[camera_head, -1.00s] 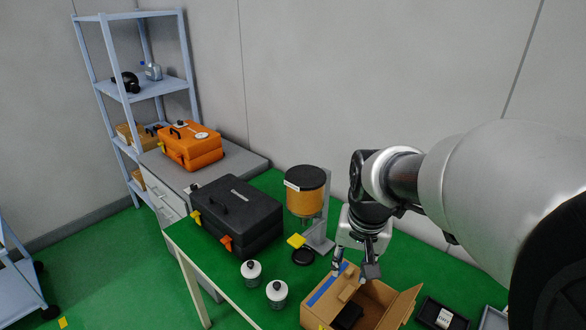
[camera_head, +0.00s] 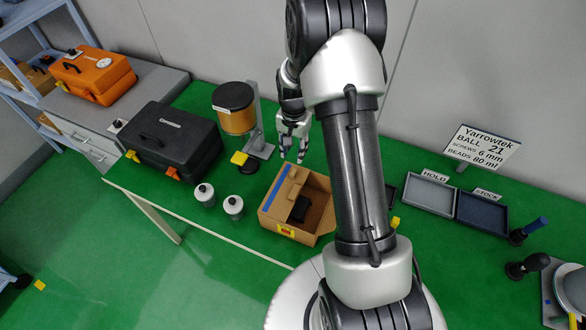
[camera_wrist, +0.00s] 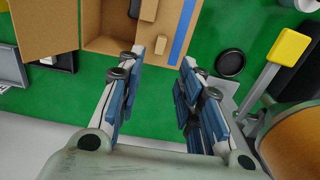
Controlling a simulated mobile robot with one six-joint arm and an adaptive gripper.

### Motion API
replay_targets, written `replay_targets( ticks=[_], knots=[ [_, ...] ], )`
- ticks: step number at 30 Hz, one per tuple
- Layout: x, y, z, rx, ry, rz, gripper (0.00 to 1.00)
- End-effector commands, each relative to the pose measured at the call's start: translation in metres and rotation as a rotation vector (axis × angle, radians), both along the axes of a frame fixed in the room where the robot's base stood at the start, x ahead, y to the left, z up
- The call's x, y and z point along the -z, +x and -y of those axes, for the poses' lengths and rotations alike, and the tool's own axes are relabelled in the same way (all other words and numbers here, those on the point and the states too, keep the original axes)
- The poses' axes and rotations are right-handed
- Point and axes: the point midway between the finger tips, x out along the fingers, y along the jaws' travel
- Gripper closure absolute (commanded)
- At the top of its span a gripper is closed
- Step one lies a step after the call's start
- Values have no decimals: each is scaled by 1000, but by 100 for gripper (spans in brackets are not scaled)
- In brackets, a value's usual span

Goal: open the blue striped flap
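An open cardboard box (camera_head: 318,184) stands on the green table in the head view. The blue striped flap (camera_head: 274,196) lies along the box's left side, with a blue stripe down its outer edge and a small brown block on it. In the wrist view the flap (camera_wrist: 170,33) is at the top, its stripe running up and down. My gripper (camera_head: 292,154) is just beyond the box's back edge. In the wrist view my gripper (camera_wrist: 164,58) has its two fingers apart with nothing between them, its fingertips close to the flap's near end. Contact cannot be told.
A black item (camera_head: 300,208) lies inside the box. An orange-filled dispenser (camera_head: 236,108) with a yellow paddle (camera_head: 239,158) stands left of my gripper. Two white-topped bottles (camera_head: 233,206) and a black case (camera_head: 168,138) are further left. Trays (camera_head: 428,195) lie right of my arm.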

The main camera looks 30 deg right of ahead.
Motion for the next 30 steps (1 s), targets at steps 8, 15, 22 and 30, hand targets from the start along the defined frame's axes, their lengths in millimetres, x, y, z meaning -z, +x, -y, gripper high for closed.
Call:
replay_targets(
  ticks=[8, 15, 22, 30],
  knots=[
    [63, -1, 0, -1, 1, -3, 67],
    [100, 0, 0, -1, 0, -1, 67],
    [112, 1, 0, -1, 0, 1, 67],
    [112, 1, 0, -1, 0, 1, 69]
  ],
)
